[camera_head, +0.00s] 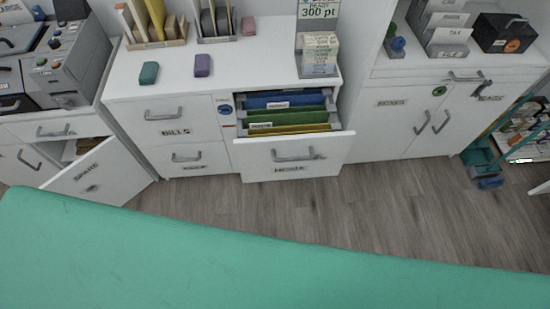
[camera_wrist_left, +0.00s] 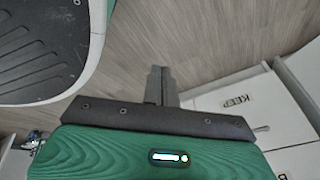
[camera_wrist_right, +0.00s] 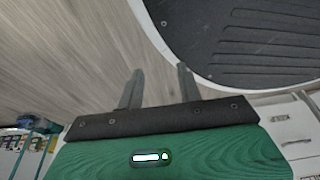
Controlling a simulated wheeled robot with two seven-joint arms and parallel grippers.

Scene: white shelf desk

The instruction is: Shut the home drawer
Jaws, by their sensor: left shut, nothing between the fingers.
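A white drawer (camera_head: 293,155) is pulled open at the front right of the white cabinet in the head view. It has a grey bar handle (camera_head: 298,155) and a label (camera_head: 289,168) too blurred to read surely. Blue, green and yellow hanging folders (camera_head: 288,111) stand inside it. My left gripper (camera_wrist_left: 158,70) shows only in the left wrist view, its fingers together and empty, over the floor. My right gripper (camera_wrist_right: 160,72) shows only in the right wrist view, its fingers apart with nothing between them, also over the floor. Neither gripper touches the drawer.
Closed drawers (camera_head: 170,121) are left of the open one, one marked BILLS. Further left, a cabinet door marked SPARE (camera_head: 98,172) stands open. The grey wood floor (camera_head: 330,208) in front is clear. A teal crate (camera_head: 482,158) sits on the floor at right.

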